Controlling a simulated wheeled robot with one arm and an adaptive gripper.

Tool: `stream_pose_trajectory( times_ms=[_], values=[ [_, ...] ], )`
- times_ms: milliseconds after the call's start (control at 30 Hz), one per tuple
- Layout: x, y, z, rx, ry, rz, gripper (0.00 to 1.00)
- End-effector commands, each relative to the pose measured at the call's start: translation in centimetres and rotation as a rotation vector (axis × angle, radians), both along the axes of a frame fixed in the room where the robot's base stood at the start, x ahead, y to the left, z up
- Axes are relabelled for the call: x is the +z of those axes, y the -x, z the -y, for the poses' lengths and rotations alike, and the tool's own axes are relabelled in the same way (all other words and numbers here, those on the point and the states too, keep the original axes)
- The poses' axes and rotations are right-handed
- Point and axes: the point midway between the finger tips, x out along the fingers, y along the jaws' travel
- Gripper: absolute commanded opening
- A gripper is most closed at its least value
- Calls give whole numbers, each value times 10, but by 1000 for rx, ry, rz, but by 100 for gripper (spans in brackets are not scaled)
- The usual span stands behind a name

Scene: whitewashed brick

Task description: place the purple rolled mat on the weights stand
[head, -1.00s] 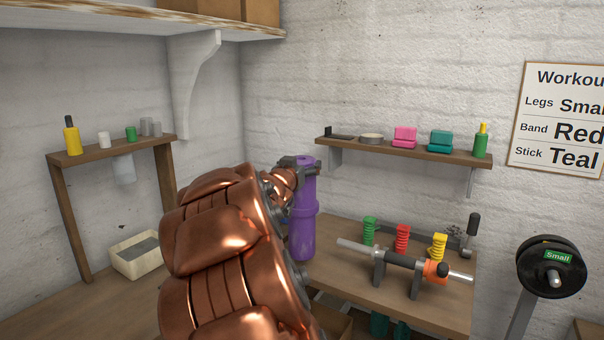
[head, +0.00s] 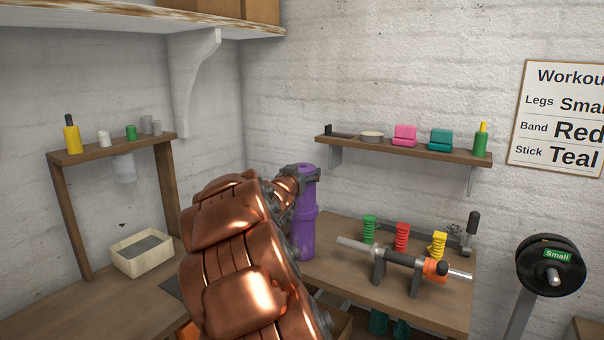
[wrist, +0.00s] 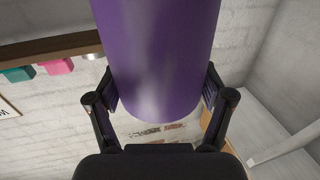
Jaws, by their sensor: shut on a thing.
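The purple rolled mat (head: 303,225) is upright at the left end of the wooden stand with the bar. My gripper (head: 302,174) is shut on it near its top. In the wrist view the purple mat (wrist: 158,55) fills the middle between both fingers of my gripper (wrist: 160,100). The weights stand (head: 345,284) is a wooden bench with a dumbbell bar and coloured coils on top. The mat's lower end is near the stand's left edge; I cannot tell whether it touches. My copper arm hides the area left of the mat.
A wall shelf (head: 350,143) with pink and teal blocks and a green bottle (head: 480,142) is behind the stand. Green, red and yellow coils stand along the stand's back. A dark weight plate (head: 535,270) is at right. A cream bin (head: 133,262) is at left.

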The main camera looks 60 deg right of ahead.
Motion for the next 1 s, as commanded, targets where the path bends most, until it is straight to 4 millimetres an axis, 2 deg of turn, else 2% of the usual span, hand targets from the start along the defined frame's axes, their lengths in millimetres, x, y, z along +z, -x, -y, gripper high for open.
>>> stream_pose_trajectory(
  times_ms=[233,267,433,833,1000],
  values=[
    [-1,0,0,1,3,1,11],
    [-1,0,0,0,2,1,81],
    [-1,0,0,0,2,1,99],
    [2,0,0,0,3,1,100],
    [0,2,-13,2,1,-1,100]
  ],
)
